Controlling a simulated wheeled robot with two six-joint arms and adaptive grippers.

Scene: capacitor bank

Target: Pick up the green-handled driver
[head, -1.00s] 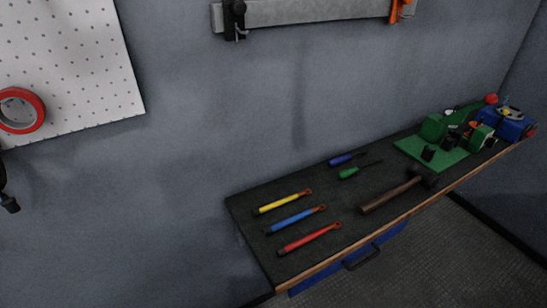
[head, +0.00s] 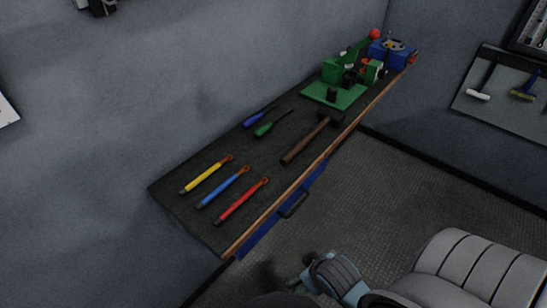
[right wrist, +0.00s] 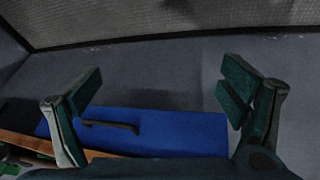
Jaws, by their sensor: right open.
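The green-handled driver (head: 265,129) lies on the dark bench top (head: 160,190), its thin shaft pointing up and right in the head view. It lies beside a blue-handled driver (head: 254,120), with a small gap between them. My right gripper (right wrist: 160,92) is open and empty in the right wrist view, its two fingers wide apart. It faces the blue drawer front and the floor, and the driver is not seen in that view. Parts of my own arm show at the bottom of the head view, away from the bench. My left gripper is not in view.
Yellow (head: 205,175), blue (head: 222,188) and red (head: 241,202) handled tools lie at the bench's near end. A hammer (head: 305,143) lies right of the driver. A green-based machine (head: 340,95) and blue vise stand farther back. A blue drawer (right wrist: 180,130) with black handle is under the bench.

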